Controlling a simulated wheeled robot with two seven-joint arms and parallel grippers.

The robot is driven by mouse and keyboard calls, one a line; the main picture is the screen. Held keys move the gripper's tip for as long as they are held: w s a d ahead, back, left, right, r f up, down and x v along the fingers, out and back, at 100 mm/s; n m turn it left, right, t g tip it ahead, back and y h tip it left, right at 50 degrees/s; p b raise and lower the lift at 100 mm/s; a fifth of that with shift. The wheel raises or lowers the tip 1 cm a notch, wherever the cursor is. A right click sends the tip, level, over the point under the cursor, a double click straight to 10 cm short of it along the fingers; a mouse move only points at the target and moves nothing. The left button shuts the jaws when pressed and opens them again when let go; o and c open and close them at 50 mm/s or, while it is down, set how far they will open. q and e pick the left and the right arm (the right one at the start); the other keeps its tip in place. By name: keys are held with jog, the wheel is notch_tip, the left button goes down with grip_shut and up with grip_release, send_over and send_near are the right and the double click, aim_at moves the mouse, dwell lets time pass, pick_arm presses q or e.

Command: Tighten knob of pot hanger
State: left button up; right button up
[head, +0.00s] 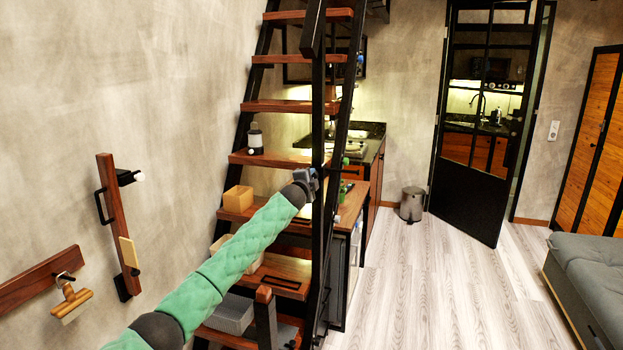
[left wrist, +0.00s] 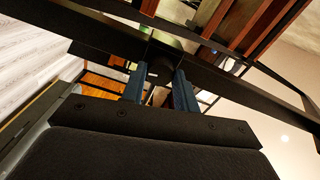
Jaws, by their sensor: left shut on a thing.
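My left gripper (head: 309,181) is at the black upright post of the stair railing in the head view, at the end of my green-sleeved arm. The knob sits at a black bar (left wrist: 105,38), which I take for part of the pot hanger. The rest of the hanger cannot be told apart from the black railing. The knob is too dark to show how far it is turned. My right gripper is in neither view.
The wooden stair treads (head: 290,106) rise behind my gripper, with a bottle (head: 255,140) and a wooden box (head: 238,199) on them. A wall rack (head: 120,228) is at left. The floor (head: 440,285) at right is clear beside a bin (head: 412,205) and sofa (head: 590,275).

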pick_arm(q)
jog(key=shift+r+m, duration=0.1)
jog(key=shift+m, duration=1)
jog(key=shift+d, duration=0.1)
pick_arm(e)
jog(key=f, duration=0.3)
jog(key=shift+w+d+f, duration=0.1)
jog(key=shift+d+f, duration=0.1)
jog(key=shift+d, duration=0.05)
